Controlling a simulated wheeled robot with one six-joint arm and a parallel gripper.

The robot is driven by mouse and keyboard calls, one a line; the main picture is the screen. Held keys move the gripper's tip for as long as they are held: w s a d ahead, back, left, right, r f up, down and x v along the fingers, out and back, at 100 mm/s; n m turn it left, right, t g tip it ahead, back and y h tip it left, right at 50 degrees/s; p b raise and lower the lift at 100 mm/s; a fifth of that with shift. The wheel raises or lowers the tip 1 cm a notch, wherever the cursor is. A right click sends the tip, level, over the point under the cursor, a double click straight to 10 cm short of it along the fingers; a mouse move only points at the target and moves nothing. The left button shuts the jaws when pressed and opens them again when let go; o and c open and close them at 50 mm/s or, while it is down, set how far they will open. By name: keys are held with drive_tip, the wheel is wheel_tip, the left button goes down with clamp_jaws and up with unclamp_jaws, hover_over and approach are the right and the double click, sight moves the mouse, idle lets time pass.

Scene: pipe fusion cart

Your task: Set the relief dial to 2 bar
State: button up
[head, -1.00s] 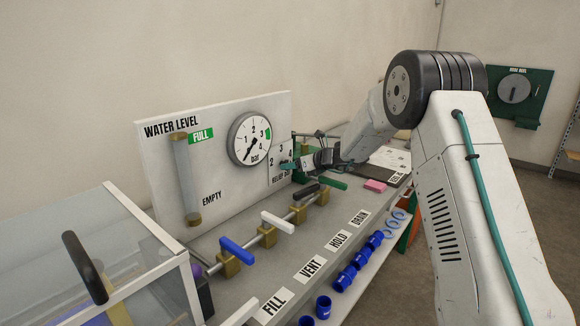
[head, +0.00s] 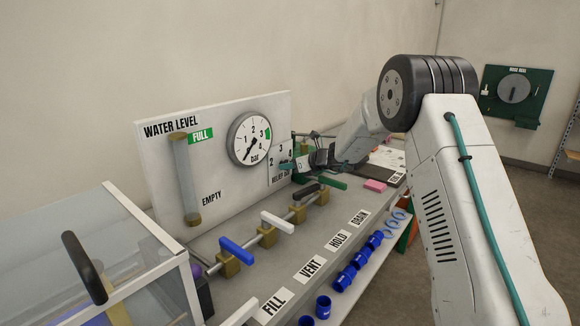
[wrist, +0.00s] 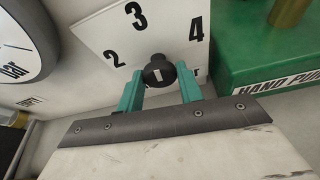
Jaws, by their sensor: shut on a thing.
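The relief dial is a small black knob (wrist: 157,72) with a short white mark, on a white plate (wrist: 105,35) printed 2, 3 and 4. In the wrist view, the two green fingers of my gripper (wrist: 158,84) stand on either side of the knob and are shut on it. I cannot tell which number the white mark points to. In the head view my gripper (head: 289,166) is at the plate right of the round gauge, and it hides the knob. The gauge (head: 249,138) has its needle pointing down and left.
A row of valves with blue (head: 236,250), white (head: 278,222), black and green handles stands in front of the panel. A green hand pump (wrist: 265,60) is close to the right of the dial. A clear-walled box (head: 100,255) is at left.

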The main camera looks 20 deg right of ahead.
drive_tip(key=n+t+h, duration=0.1)
drive_tip(key=n, duration=0.2)
drive_tip(key=n+t+h, duration=0.1)
drive_tip(key=n+t, duration=0.1)
drive_tip(key=n, duration=0.1)
drive_tip(key=n+t+h, duration=0.1)
drive_tip(key=n+h, duration=0.1)
drive_tip(key=n, duration=0.1)
drive_tip(key=shift+s+a+f, duration=0.25)
drive_tip(key=shift+a+f, duration=0.05)
drive_tip(key=shift+a, duration=0.05)
drive_tip(key=shift+t, duration=0.3)
idle(0.5)
drive_tip(key=o, duration=1)
drive_tip(key=shift+r, duration=0.1)
drive_tip(key=shift+r, duration=0.1)
